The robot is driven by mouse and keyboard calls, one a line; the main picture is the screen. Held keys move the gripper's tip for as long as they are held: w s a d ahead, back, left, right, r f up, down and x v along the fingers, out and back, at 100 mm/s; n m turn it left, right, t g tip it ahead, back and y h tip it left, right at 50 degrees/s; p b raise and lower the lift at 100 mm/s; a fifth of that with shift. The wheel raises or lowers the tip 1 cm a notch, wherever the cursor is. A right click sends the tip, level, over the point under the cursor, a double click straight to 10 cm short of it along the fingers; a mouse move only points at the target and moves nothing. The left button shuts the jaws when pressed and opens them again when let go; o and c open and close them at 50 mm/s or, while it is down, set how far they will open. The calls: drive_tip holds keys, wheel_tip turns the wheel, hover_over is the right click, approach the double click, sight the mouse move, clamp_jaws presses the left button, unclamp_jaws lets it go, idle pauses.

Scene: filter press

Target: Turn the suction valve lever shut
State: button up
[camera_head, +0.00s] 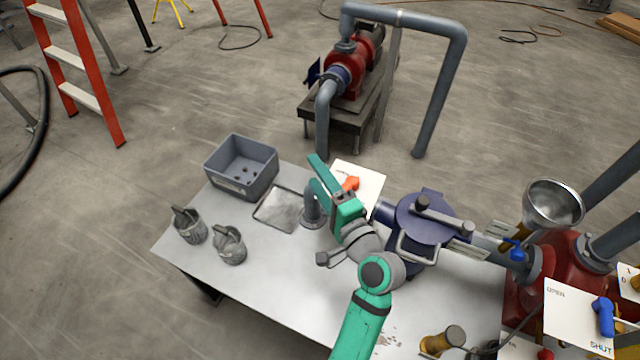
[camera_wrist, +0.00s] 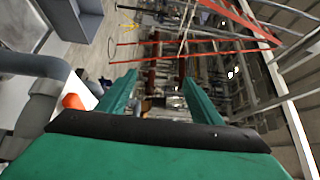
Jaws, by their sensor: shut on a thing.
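My teal gripper (camera_head: 318,168) is over the white bench, beside an upright grey pipe bend (camera_head: 310,200). Its two fingers also show in the wrist view (camera_wrist: 150,92), with a gap between them. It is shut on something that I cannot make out. An orange lever (camera_head: 350,183) stands just right of the gripper, on a white plate; an orange part (camera_wrist: 72,102) shows outside the left finger in the wrist view. A blue lever (camera_head: 603,316) sits on a plate marked OPEN and SHUT at lower right. I cannot tell which lever is the suction valve's.
A grey bin (camera_head: 241,188), a shallow tray (camera_head: 265,222) and two small grey cups (camera_head: 188,228) (camera_head: 229,247) stand on the bench's left part. A dark blue vessel (camera_head: 420,215) and a metal funnel (camera_head: 553,200) are to the right. A red pump (camera_head: 347,68) stands behind.

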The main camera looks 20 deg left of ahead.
drive_tip(key=shift+s+d+f, duration=0.25)
drive_tip(key=shift+s+d, duration=0.05)
drive_tip(key=shift+c, duration=1)
drive_tip(key=shift+s+d, duration=0.2)
drive_tip(key=shift+s, duration=0.2)
